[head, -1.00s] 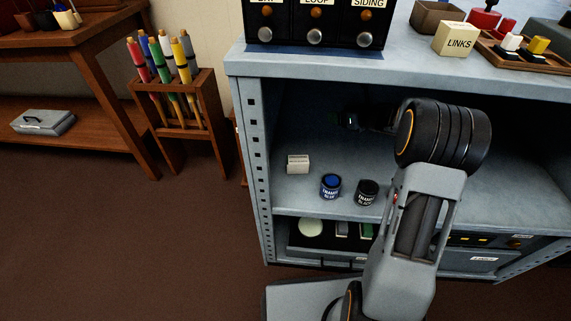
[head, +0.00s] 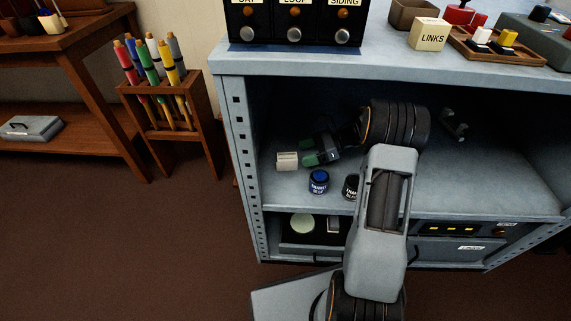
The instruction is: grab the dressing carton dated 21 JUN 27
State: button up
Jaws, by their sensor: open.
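A small white carton (head: 287,161) sits on the cabinet's upper inner shelf, toward the left. Any date on it is too small to read. My gripper (head: 309,153) is inside the cabinet, just right of the carton, with its greenish fingers pointing left toward it. The gripper is open and looks empty. I cannot tell whether a fingertip touches the carton.
A blue enamel tin (head: 318,183) stands in front of my gripper. A black tin (head: 351,187) is partly hidden by my arm. A grey, forked object (head: 454,125) lies deeper right. The cabinet top (head: 390,63) lies above the shelf.

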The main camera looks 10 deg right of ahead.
aim_at(291, 156)
jog(key=shift+b+x, duration=1.25)
jog(key=shift+x, duration=1.75)
jog(key=shift+a+f, duration=0.1)
jog(key=shift+a, duration=0.15)
jog(key=shift+c, duration=0.4)
jog(key=c, duration=0.9)
